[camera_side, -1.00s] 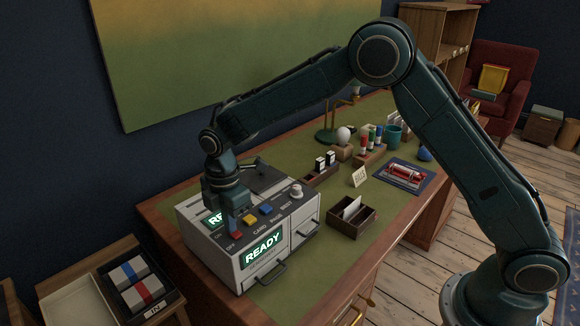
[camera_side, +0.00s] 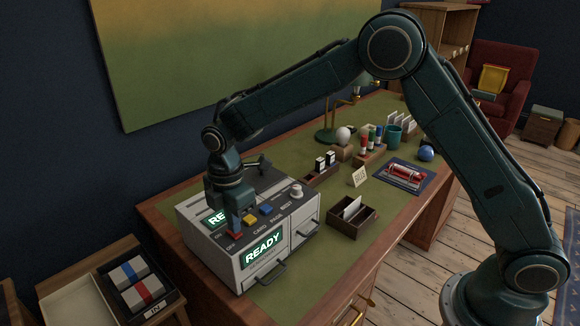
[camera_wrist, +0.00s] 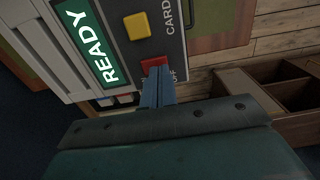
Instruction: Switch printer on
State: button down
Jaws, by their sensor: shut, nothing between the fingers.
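The printer (camera_side: 290,265) is a light grey box on the desk with a dark top panel. Its green screen (camera_side: 263,249) reads READY and is lit; it also shows in the wrist view (camera_wrist: 88,45). The red power switch (camera_side: 234,235) sits at the panel's left end by the ON and OFF labels. My gripper (camera_side: 235,222) is shut and empty, pointing down at the red switch. In the wrist view its fingertips (camera_wrist: 157,76) are right beside the red switch (camera_wrist: 154,63) and partly cover the labels. I cannot tell whether they touch it.
A yellow button (camera_side: 250,221), a blue button (camera_side: 266,208) and a white knob (camera_side: 296,191) share the panel. A card box (camera_side: 352,222) stands right of the printer. A tray of wrapped bundles (camera_side: 140,285) is at lower left.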

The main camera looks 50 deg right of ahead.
notch_tip(320, 180, up, 13)
dwell(0.6)
jog(key=shift+w+d+r, duration=0.1)
jog(key=shift+w+d, duration=0.05)
jog(key=shift+w, duration=0.55)
notch_tip(320, 180, down, 14)
jog(key=shift+f, duration=0.1)
dwell(0.9)
jog(key=shift+w, duration=0.1)
